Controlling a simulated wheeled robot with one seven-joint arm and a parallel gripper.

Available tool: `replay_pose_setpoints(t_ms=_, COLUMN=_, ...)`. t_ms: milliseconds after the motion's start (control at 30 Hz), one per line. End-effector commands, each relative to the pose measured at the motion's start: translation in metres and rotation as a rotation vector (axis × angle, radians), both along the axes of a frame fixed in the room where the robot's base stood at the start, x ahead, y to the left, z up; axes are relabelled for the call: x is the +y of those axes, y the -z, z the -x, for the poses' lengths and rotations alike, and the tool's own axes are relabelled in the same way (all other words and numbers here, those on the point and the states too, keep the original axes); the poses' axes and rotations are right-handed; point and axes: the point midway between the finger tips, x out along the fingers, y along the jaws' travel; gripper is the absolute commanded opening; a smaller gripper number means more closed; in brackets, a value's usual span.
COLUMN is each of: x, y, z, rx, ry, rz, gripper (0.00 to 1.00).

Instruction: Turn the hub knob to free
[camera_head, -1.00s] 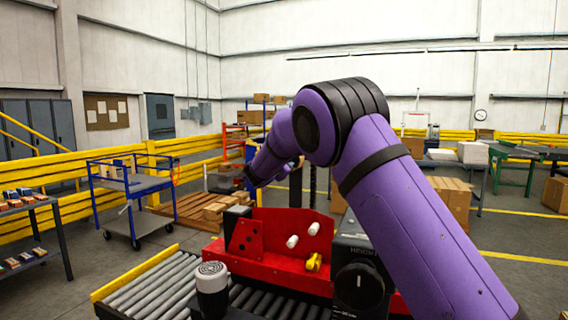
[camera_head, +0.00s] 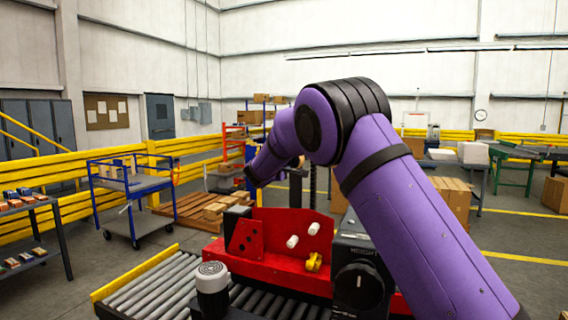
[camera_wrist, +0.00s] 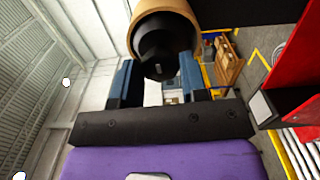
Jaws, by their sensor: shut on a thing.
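In the wrist view, a black hub knob (camera_wrist: 158,62) with a small light mark sits in front of the open end of a tan roll (camera_wrist: 164,22). My gripper (camera_wrist: 158,76) has its two dark blue fingers on either side of this knob and is shut on it. The knob's setting cannot be read from these views. In the head view, my purple arm reaches away to the back left and hides the gripper and the knob.
A red machine frame (camera_head: 290,268) with two white pegs and a yellow knob (camera_head: 313,262) stands below my arm. A black box with a round dial (camera_head: 359,287) is beside it. Rollers (camera_head: 150,290) and a grey-topped cylinder (camera_head: 211,285) are in front. A blue cart (camera_head: 140,186) stands left.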

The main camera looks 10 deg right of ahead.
Motion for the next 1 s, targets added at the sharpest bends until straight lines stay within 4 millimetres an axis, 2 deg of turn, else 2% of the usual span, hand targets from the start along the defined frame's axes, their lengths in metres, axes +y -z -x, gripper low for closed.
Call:
replay_pose_setpoints(t_ms=667, x=0.0002, y=0.0018, z=0.0002, rx=-0.033, ry=0.0, rz=-0.051, gripper=0.17)
replay_pose_setpoints(t_ms=700, x=0.0002, y=0.0018, z=0.0002, rx=-0.033, ry=0.0, rz=-0.051, gripper=0.45)
replay_pose_setpoints(t_ms=800, x=0.0002, y=0.0016, z=0.0001, rx=-0.034, ry=0.0, rz=-0.051, gripper=0.66)
replay_pose_setpoints(t_ms=1000, x=0.0001, y=0.0009, z=0.0, rx=-0.035, ry=0.0, rz=-0.05, gripper=0.66)
